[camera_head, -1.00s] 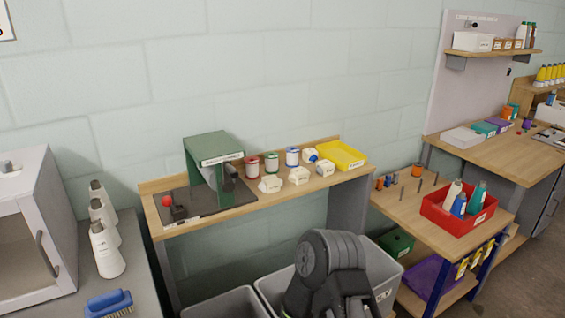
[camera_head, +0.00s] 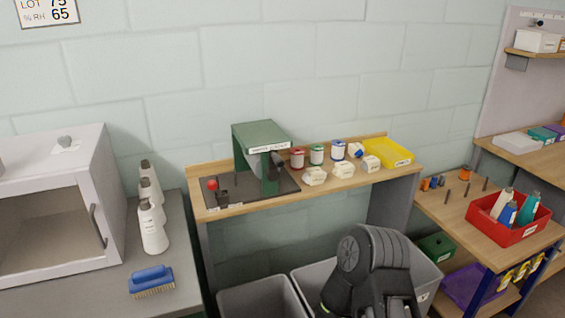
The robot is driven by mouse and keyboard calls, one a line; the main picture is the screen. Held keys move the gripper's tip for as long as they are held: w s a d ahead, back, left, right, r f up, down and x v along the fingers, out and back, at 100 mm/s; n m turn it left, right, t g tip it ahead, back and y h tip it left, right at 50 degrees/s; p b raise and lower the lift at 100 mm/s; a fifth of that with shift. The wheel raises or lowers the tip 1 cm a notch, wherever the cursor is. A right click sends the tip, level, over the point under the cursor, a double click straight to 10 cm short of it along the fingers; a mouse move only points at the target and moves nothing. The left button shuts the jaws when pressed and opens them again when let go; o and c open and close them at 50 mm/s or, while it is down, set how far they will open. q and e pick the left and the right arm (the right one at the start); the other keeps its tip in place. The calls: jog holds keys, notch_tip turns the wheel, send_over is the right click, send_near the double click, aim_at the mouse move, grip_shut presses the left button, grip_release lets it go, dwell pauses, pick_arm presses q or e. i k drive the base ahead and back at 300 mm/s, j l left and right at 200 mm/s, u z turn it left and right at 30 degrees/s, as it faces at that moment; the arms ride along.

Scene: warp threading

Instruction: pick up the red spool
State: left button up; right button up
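One of my arms shows at the bottom right of centre, below and in front of the bench and apart from the spool. Its fingertips are not visible, and I cannot tell which arm it is. No other gripper is in view.
White blocks (camera_head: 344,171) sit in front of the spools, and a yellow tray (camera_head: 388,153) is at the bench's right end. Grey bins (camera_head: 262,298) stand below. A cabinet (camera_head: 60,205), white bottles (camera_head: 152,228) and a blue brush (camera_head: 151,281) are at left. A red crate (camera_head: 507,236) is at right.

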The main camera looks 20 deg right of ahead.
aim_at(298, 157)
jog(key=l+u, duration=0.3)
jog(key=u, duration=0.15)
jog(key=k+l+u, duration=0.1)
jog(key=l+u, duration=0.2)
jog(key=u, duration=0.15)
jog(key=k+l, duration=0.15)
jog(key=l, duration=0.25)
jog(key=k+l+u, duration=0.15)
jog(key=l, duration=0.25)
jog(key=k+l, duration=0.15)
jog(key=l, duration=0.2)
jog(key=k+l+u, duration=0.15)
jog(key=l, duration=0.25)
jog(key=k+l, duration=0.15)
jog(key=l, duration=0.2)
jog(key=k+l+u, duration=0.15)
jog(key=l, duration=0.2)
